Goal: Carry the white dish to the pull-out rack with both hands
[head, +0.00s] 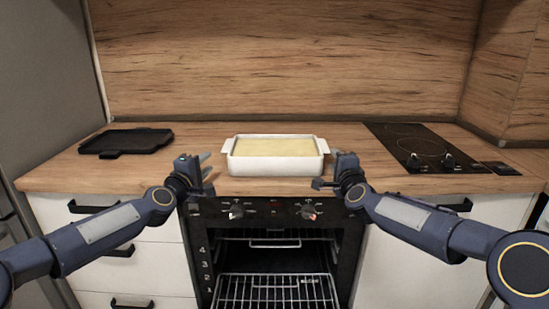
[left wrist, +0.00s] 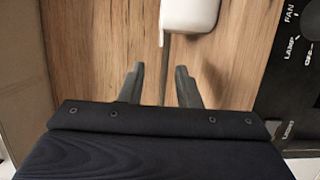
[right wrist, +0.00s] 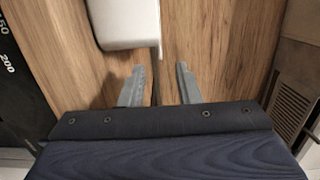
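The white dish (head: 276,164), filled with something pale yellow, stands on the wooden counter above the oven, with a handle at each end. My left gripper (head: 205,168) is open and empty just left of the dish. In the left wrist view the dish end (left wrist: 190,12) lies beyond the open fingers (left wrist: 160,85). My right gripper (head: 334,170) is open and empty just right of the dish. In the right wrist view the dish (right wrist: 122,20) lies beyond the open fingers (right wrist: 160,85). The pull-out rack (head: 275,290) is a wire shelf low in the open oven.
A black griddle tray (head: 126,142) lies on the counter (head: 80,178) at the left. A black cooktop (head: 425,150) is at the right. The oven control panel (head: 272,211) with knobs runs below the dish. The wooden splashback (head: 280,60) stands behind.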

